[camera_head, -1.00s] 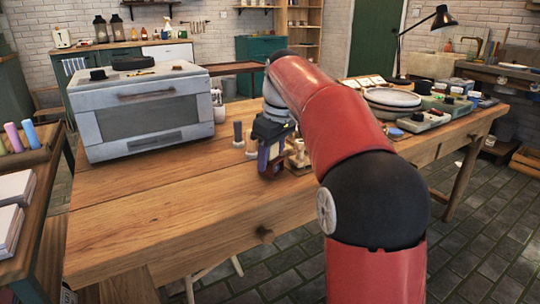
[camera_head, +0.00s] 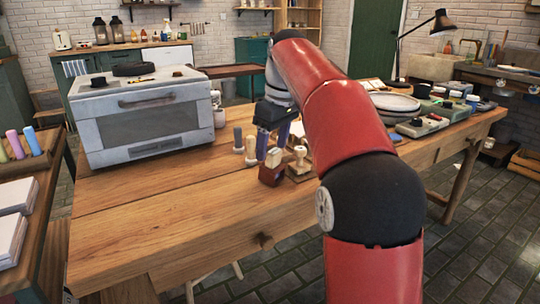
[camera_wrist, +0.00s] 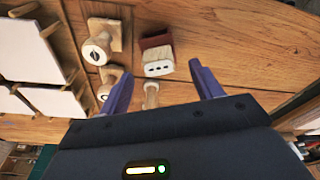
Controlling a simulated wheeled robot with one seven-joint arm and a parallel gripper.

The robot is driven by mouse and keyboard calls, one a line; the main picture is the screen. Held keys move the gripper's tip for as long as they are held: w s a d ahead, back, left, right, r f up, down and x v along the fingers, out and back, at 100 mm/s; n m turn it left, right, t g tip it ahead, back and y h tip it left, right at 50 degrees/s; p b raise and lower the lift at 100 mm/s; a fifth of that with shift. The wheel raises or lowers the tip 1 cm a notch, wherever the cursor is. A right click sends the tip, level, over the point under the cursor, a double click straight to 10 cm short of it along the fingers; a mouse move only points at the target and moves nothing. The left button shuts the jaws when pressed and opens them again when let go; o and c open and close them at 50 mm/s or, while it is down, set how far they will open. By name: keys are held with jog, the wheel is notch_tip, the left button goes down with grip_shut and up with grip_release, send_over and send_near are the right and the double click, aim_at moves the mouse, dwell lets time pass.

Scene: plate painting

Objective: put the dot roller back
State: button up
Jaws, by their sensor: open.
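A small block, dark red with a pale wooden end marked with dots (camera_wrist: 157,68), lies on the table; I take it for the dot roller. In the head view the dark red block (camera_head: 271,174) sits beside a stamp with a wooden knob (camera_head: 300,158); the stamp also shows in the wrist view (camera_wrist: 104,42). My gripper (camera_head: 272,142) is open above the block. In the wrist view its purple fingers (camera_wrist: 160,70) are spread with the block in line between and beyond them, apparently untouched. Whether the block rests in a holder is not clear.
Upright grey-topped rollers or stamps (camera_head: 251,150) stand just left of the block. A kiln-like grey oven (camera_head: 150,115) is at the table's left. Plates (camera_head: 395,103) and paint trays (camera_head: 420,127) lie right, behind my arm. The table's front left (camera_head: 170,205) is clear.

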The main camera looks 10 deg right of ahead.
jog(key=r, duration=0.2)
jog(key=r+p, duration=0.1)
jog(key=r, duration=0.1)
jog(key=s+r+p, duration=0.1)
jog(key=r, duration=0.1)
jog(key=shift+d+r, duration=0.4)
jog(key=shift+s+r, duration=0.1)
jog(key=shift+s, duration=0.2)
jog(key=s+f+m+t, duration=0.2)
jog(key=s+f+m, duration=0.2)
jog(key=s+f, duration=0.6)
jog(key=s+a+f+m+t+h, duration=0.1)
jog(key=s+f+m, duration=0.3)
jog(key=s+f, duration=0.6)
jog(key=s+t, duration=0.1)
jog(key=s, duration=0.6)
jog(key=shift+f, duration=0.15)
